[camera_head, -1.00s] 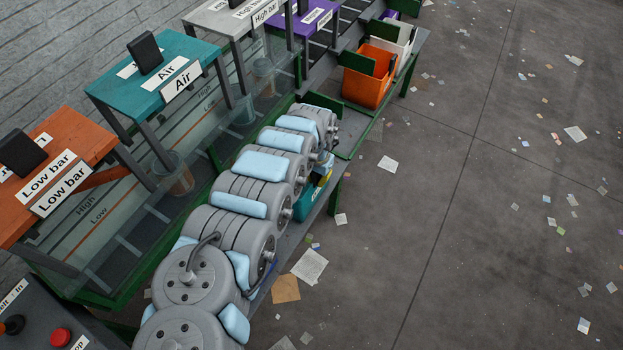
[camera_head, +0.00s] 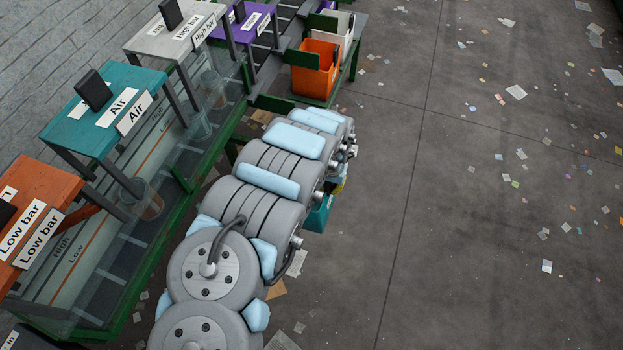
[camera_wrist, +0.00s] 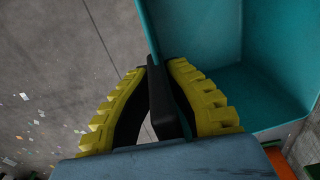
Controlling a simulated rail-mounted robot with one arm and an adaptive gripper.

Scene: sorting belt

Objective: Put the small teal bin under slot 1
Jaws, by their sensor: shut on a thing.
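The small teal bin (camera_head: 318,215) shows in part below my arm in the head view, out over the floor beside the green rack. My arm hides most of it. In the wrist view its open, empty inside (camera_wrist: 205,40) fills the upper right. My gripper (camera_wrist: 160,75) has yellow ribbed fingers shut on a dark upright piece at the bin's near edge. In the head view only a bit of yellow finger (camera_head: 338,186) shows. The teal station (camera_head: 95,105) marked "Air" stands at the left. I can read no slot number.
Orange (camera_head: 45,195), white (camera_head: 170,35) and purple (camera_head: 245,25) stations line the left side above clear cups. An orange bin (camera_head: 318,75) and a white bin (camera_head: 345,38) stand on the green bench at the back. The floor (camera_head: 450,200) at the right is open, with scattered paper.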

